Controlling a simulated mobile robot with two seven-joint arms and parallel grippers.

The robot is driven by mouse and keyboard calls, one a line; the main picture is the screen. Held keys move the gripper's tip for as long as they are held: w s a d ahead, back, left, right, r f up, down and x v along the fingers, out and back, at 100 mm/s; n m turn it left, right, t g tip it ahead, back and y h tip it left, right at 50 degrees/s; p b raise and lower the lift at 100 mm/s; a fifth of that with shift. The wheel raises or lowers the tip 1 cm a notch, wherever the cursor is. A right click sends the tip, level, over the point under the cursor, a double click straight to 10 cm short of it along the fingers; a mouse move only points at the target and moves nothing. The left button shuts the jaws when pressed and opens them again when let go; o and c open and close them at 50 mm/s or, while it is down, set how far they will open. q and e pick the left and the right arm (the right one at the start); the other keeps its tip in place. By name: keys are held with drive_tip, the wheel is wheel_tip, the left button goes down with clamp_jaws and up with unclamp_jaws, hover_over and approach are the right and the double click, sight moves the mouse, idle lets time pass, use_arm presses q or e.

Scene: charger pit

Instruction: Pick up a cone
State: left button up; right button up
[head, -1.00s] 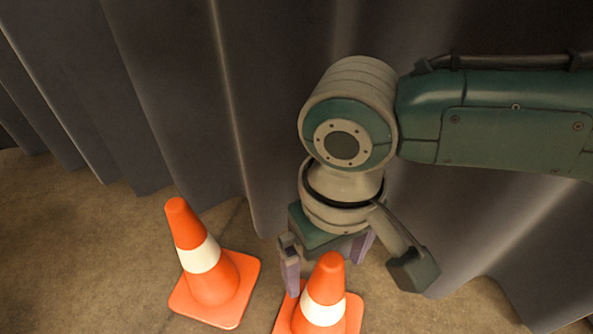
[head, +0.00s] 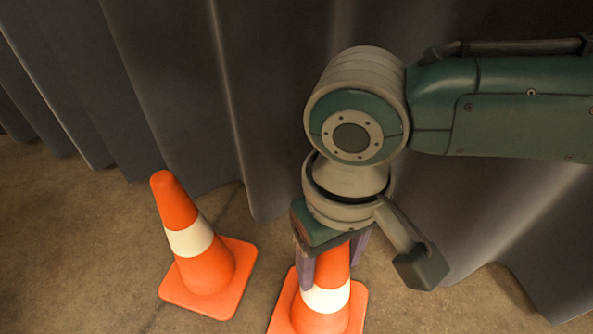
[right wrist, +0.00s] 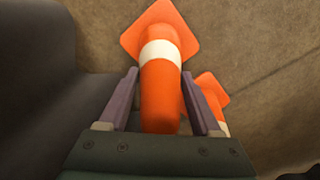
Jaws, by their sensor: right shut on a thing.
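An orange cone with a white band (head: 326,298) stands at the bottom middle of the head view. My right gripper (head: 334,268) is over its top, with the purple fingers on either side of the upper part, shut on it. In the right wrist view the same cone (right wrist: 161,85) lies between the two fingers of the gripper (right wrist: 160,103), its square base toward the top. A second orange cone (head: 207,262) stands to the left in the head view, apart from the gripper. Part of it shows in the right wrist view (right wrist: 211,92), behind the right finger. My left gripper is not in view.
A grey pleated curtain (head: 170,90) hangs close behind the cones and my right arm. The brown floor (head: 60,250) is bare at the left of the head view.

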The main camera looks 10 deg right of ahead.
clamp_jaws()
idle(0.5)
